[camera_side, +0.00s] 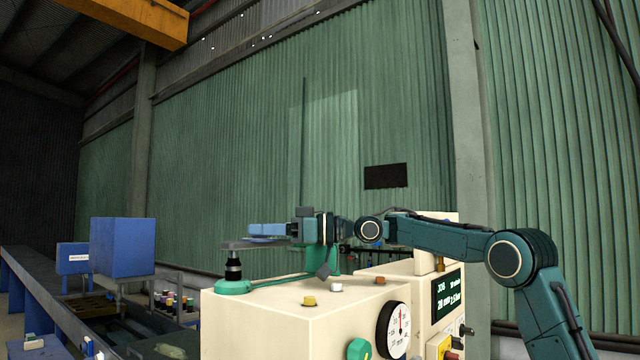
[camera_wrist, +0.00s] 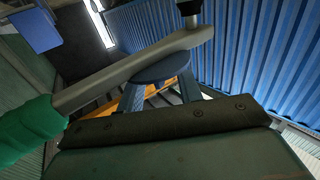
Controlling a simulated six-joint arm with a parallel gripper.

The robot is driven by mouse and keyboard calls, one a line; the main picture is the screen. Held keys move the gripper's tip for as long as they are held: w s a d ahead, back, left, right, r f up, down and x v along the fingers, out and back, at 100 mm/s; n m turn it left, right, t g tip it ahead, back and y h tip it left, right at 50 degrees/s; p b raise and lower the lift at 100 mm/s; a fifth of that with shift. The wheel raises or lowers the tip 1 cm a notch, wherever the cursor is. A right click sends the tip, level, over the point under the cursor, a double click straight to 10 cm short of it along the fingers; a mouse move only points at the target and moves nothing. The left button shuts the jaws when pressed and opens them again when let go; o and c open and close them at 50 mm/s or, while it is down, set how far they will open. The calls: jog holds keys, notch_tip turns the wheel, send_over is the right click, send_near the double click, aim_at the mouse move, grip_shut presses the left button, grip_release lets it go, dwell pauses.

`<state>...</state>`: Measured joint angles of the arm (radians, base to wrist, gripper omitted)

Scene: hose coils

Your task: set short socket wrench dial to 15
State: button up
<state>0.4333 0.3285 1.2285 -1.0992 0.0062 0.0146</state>
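A grey socket wrench (camera_side: 272,243) lies level over the left end of the cream machine top, its head above a black and silver socket (camera_side: 233,265) on a green base (camera_side: 234,287). In the wrist view the wrench (camera_wrist: 140,68) runs from a green grip at the left to its head at the upper right. My gripper (camera_side: 262,231) is at the wrench bar, pointing left in the side view. The pictures do not show whether its fingers close on the bar. A white-faced dial (camera_side: 400,325) with a red pointer roughly upright sits on the machine front. Its figures are too small to read surely.
A green knob (camera_side: 358,349) and a lit display (camera_side: 448,296) flank the dial. Small yellow and white buttons (camera_side: 336,287) stand on the machine top. Blue boxes (camera_side: 123,247) and a long bench lie off to the left.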

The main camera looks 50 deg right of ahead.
grip_shut()
jog(key=shift+a+m+t+h, duration=0.1)
jog(key=shift+m+t+h, duration=0.3)
jog(key=shift+m+h, duration=0.15)
jog(key=shift+h, duration=0.35)
grip_release()
jog(key=shift+n+g+y, duration=0.3)
jog(key=shift+n+y, duration=0.15)
jog(key=shift+y, duration=0.35)
